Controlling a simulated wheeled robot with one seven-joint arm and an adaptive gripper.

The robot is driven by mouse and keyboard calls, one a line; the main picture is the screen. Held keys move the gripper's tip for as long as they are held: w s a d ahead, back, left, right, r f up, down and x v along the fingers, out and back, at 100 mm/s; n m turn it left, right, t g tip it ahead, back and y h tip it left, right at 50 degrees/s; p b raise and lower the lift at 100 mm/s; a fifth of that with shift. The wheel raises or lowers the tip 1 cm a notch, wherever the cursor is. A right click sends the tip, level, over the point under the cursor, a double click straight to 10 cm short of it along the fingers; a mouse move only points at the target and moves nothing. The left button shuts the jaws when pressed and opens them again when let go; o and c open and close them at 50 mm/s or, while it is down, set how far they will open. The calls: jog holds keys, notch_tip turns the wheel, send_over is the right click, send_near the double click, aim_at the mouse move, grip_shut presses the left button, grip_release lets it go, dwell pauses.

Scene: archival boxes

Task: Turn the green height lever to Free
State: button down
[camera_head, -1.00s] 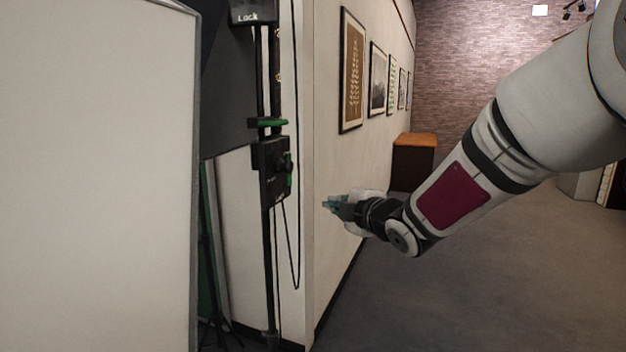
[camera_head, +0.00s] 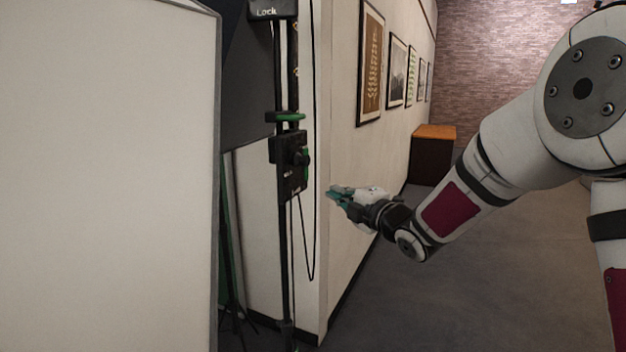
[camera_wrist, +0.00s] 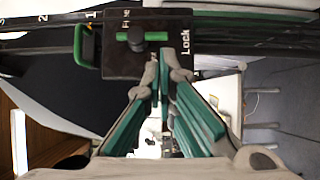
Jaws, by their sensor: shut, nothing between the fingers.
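A black box (camera_head: 289,165) with a round knob sits on a dark upright post. In the wrist view the box (camera_wrist: 118,63) shows close up, with a green bar lever (camera_wrist: 128,36) across its knob. The bar lies left to right in that picture, its right end towards the word "Lock". Another label above the bar is hard to read. My gripper (camera_head: 334,191) is shut and empty, to the right of and below the box in the head view. In the wrist view its fingertips (camera_wrist: 160,82) overlap the box's lower edge; contact cannot be told.
A green handle (camera_head: 285,117) is on the post above the box, and a panel marked "Lock" (camera_head: 272,10) is higher up. A thin cable hangs beside the post. A pale panel (camera_head: 110,180) fills the left. A wall with framed pictures (camera_head: 371,62) runs behind my gripper. Floor at right is open.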

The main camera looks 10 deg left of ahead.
aim_at(307, 176)
jog(key=p+x, duration=0.1)
jog(key=x, duration=1.1)
jog(key=shift+w+d+f+n+t+y+b, duration=0.15)
jog(key=shift+w+n+t+y+b, duration=0.1)
jog(key=shift+n+b, duration=0.45)
jog(key=shift+w+f+n+t+y+b, duration=0.15)
jog(key=shift+w+n+y+b, duration=0.25)
jog(key=shift+b, duration=0.5)
jog(key=w+n+g+y+b, duration=0.1)
jog(key=n+y+b, duration=0.2)
jog(key=n+b, duration=0.3)
jog(key=w+d+r+n+g+y+b, duration=0.1)
jog(key=n+y+b, duration=0.3)
jog(key=b, duration=1.1)
jog(key=w+n+g+y+b, duration=0.2)
jog(key=n+g+y+b, duration=0.1)
jog(key=n+b, duration=0.6)
jog(key=shift+w+d+r+n+b, duration=0.2)
jog(key=shift+d+r+n+b, duration=0.2)
jog(key=shift+b, duration=0.75)
jog(key=shift+r+y, duration=0.15)
jog(key=shift+y, duration=0.1)
